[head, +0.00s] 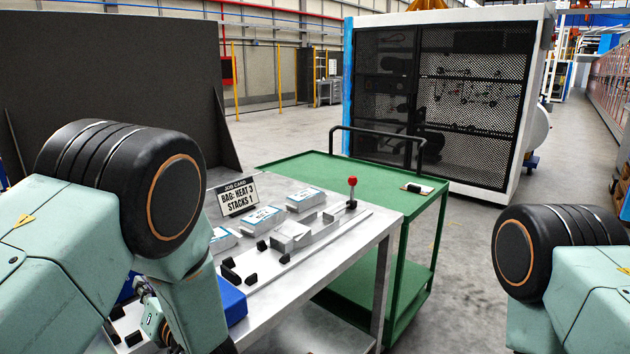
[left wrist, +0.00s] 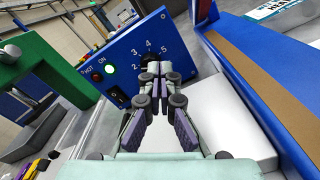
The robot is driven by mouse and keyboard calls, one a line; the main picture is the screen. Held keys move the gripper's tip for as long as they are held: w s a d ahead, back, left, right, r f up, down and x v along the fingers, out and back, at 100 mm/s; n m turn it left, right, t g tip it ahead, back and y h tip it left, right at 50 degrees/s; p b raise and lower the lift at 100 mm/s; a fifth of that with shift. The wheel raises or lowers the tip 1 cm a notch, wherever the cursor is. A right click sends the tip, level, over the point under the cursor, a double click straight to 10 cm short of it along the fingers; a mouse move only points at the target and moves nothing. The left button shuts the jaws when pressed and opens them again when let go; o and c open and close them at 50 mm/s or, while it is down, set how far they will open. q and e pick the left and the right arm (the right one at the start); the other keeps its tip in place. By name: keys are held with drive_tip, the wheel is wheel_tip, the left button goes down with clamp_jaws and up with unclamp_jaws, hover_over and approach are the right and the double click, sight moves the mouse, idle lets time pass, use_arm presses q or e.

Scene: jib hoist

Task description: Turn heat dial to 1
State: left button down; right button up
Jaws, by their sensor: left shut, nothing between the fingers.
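The blue control panel (left wrist: 128,62) fills the upper middle of the left wrist view. It carries white numerals 2, 3, 4 and 5 around a dark heat dial (left wrist: 149,58). My left gripper (left wrist: 152,69) is shut with nothing in it, its fingertips directly in front of the dial. The fingers cover most of the dial, so I cannot tell its pointer setting or whether they touch it. The numeral 1 is not readable. In the head view my own left arm hides the dial. My right gripper is out of view.
A job card (head: 237,195) reads "BAG: HEAT 3 STACKS 1". The metal bench (head: 340,250) holds boxes and a red-knobbed lever (head: 352,188). A green cart (head: 405,235) stands beyond.

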use_arm(q)
drive_tip(key=shift+w+a+f, duration=0.1)
drive_tip(key=shift+w+a, duration=0.1)
drive_tip(key=shift+w, duration=0.15)
drive_tip(key=a, duration=0.1)
drive_tip(key=w+a+b, duration=0.1)
drive_tip(key=a, duration=0.1)
drive_tip(key=shift+w+a, duration=0.25)
drive_tip(key=shift+w, duration=0.05)
drive_tip(key=shift+w+a+b, duration=0.25)
drive_tip(key=shift+w+b, duration=0.1)
drive_tip(key=shift+w, duration=0.15)
drive_tip(key=shift+w+a+b, duration=0.2)
drive_tip(key=shift+w+b, duration=0.1)
drive_tip(key=shift+w, duration=0.15)
drive_tip(key=shift+a, duration=0.2)
drive_tip(key=shift+s+a, duration=0.15)
drive_tip(key=shift+a, duration=0.05)
drive_tip(key=shift+d+r, duration=0.1)
drive_tip(key=shift+r, duration=0.1)
drive_tip(key=shift+w+f, duration=0.15)
drive_tip(key=shift+w, duration=0.05)
